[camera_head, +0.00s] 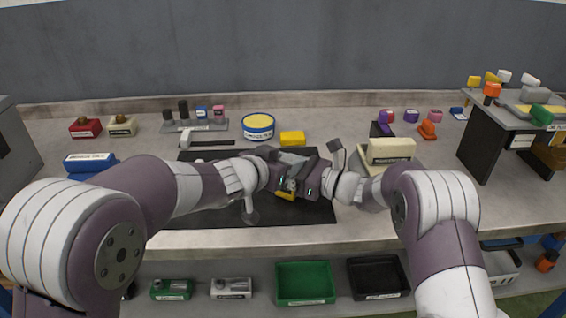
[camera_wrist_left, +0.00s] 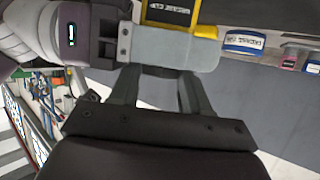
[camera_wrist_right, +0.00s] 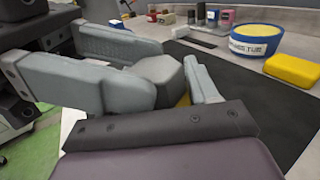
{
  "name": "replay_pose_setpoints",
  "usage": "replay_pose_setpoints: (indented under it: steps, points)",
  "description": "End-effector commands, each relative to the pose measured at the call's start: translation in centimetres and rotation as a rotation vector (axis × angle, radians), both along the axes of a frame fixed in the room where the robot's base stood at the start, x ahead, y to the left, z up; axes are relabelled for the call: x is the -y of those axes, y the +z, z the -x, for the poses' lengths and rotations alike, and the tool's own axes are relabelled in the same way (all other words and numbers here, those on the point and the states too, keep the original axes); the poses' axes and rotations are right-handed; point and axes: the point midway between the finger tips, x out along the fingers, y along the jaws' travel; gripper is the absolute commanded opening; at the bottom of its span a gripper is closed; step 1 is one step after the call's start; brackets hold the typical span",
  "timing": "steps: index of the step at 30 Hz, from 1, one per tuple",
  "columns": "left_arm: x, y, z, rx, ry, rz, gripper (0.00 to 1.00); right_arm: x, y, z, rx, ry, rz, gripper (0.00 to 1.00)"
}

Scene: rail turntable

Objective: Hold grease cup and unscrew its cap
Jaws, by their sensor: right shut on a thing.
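The yellow grease cup (camera_head: 285,195) is at the middle of the black mat (camera_head: 210,216), mostly hidden by my two grippers. Its yellow-edged dark label (camera_wrist_left: 172,12) shows in the left wrist view behind a grey finger of my right gripper (camera_wrist_left: 175,46). My right gripper is shut on the cup. The grey faceted cap (camera_wrist_right: 160,75) and a bit of yellow show in the right wrist view. My left gripper (camera_head: 290,168) comes in from the left; its two grey fingers (camera_wrist_left: 160,88) are apart, beside the cap. Whether they touch it is hidden.
A blue-and-yellow grease tub (camera_head: 258,126) and a yellow block (camera_head: 292,138) stand behind the mat. A cream box (camera_head: 390,150) is close to my right arm. A raised stand (camera_head: 490,145) is at the right. Green (camera_head: 304,284) and black (camera_head: 378,278) bins lie below.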

Motion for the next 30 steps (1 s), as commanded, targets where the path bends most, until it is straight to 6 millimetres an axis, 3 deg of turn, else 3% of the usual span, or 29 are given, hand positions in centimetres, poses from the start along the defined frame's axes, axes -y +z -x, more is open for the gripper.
replay_pose_setpoints:
  steps: [1, 3, 4, 5, 7, 8, 9, 11, 22, 23, 24, 25, 30]
  points:
    - [-0.01, 0.01, 0.00, 0.000, 0.000, 0.000, 0.29, 0.01, 0.06, -0.01, 0.001, 0.000, 0.000, 0.04]
    - [-0.02, 0.02, 0.01, 0.000, 0.000, 0.000, 0.13, 0.01, 0.06, -0.01, 0.001, 0.000, 0.000, 0.04]
    - [-0.02, 0.02, 0.01, 0.000, 0.000, 0.000, 0.13, 0.01, 0.06, -0.01, 0.001, 0.000, 0.000, 0.04]
    - [-0.02, 0.02, 0.01, 0.000, 0.000, 0.000, 0.35, 0.01, 0.05, -0.01, 0.001, 0.000, 0.000, 0.04]
    - [-0.03, 0.03, 0.00, 0.000, 0.000, 0.000, 0.13, 0.01, 0.05, -0.01, 0.001, 0.000, 0.000, 0.04]
    - [-0.03, 0.03, 0.00, 0.000, 0.000, 0.000, 0.10, 0.01, 0.05, -0.01, 0.001, 0.000, 0.000, 0.04]
    - [-0.03, 0.04, 0.01, 0.001, 0.000, 0.001, 0.52, 0.01, 0.05, -0.01, 0.001, 0.000, 0.000, 0.04]
    - [-0.03, 0.04, 0.01, 0.001, 0.000, 0.001, 0.71, 0.01, 0.05, -0.01, 0.001, 0.000, 0.000, 0.04]
    - [0.15, 0.04, 0.12, 0.001, -0.005, 0.001, 0.72, -0.03, 0.06, -0.04, 0.001, -0.001, 0.000, 0.04]
    - [0.16, 0.02, 0.13, 0.001, -0.005, 0.001, 0.60, -0.05, 0.06, -0.04, 0.001, -0.001, 0.000, 0.04]
    - [0.17, 0.03, 0.13, 0.001, -0.005, 0.001, 0.73, -0.05, 0.06, -0.04, 0.001, -0.001, 0.000, 0.04]
    - [0.16, 0.02, 0.13, 0.001, -0.005, 0.001, 0.77, -0.05, 0.06, -0.04, 0.001, 0.000, 0.000, 0.04]
    - [0.23, 0.03, 0.16, 0.001, -0.007, 0.002, 0.77, -0.08, 0.07, -0.05, 0.001, 0.000, 0.000, 0.04]
